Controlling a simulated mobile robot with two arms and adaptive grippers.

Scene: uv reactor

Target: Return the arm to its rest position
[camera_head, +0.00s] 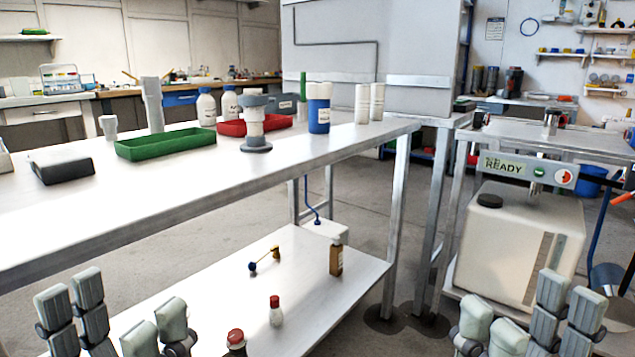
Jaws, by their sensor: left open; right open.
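My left gripper (112,318) is at the bottom left of the head view, its grey padded fingers spread and empty. It is in front of the white lab bench and touches nothing that I can see. My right gripper (525,318) is at the bottom right, also spread and empty, in front of the cream-coloured machine (520,240). The machine's panel (515,168) reads READY and has a green and a red button. Both arms behind the fingers are mostly out of view.
The bench top (250,170) holds a green tray (165,145), a red tray (230,127), a dark box (62,168), bottles and a blue container (318,115). The lower shelf (320,290) holds a brown bottle (336,258) and a small red-capped bottle (276,312). Open floor shows between bench and machine.

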